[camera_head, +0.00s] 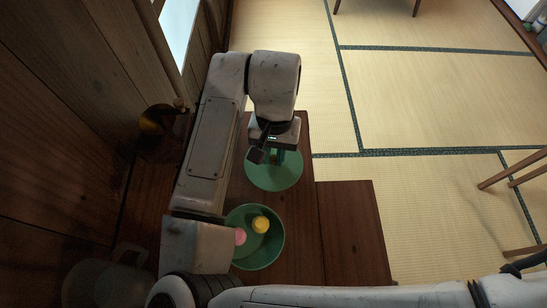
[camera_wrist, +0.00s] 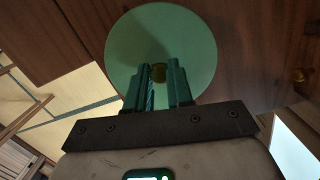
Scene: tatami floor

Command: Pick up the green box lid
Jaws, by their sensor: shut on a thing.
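The green box lid (camera_head: 276,178) is a round green disc under my gripper (camera_head: 273,158) in the head view. The lid also fills the upper middle of the wrist view (camera_wrist: 160,33), with a small brownish knob (camera_wrist: 158,72) at its centre. My gripper's fingers are closed on this knob, one on each side. Whether the lid touches the table or is just above it, I cannot tell. The open green round box (camera_head: 260,256) stands nearer in the head view, holding a pink piece (camera_head: 240,236) and a yellow piece (camera_head: 261,224).
A dark wooden table (camera_head: 350,230) carries these things. A wooden wall (camera_head: 70,110) runs along the left, with a dark amber round object (camera_head: 156,119) near it. A clear glass-like item (camera_head: 108,280) stands at the lower left. Tatami floor (camera_head: 430,95) lies open to the right.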

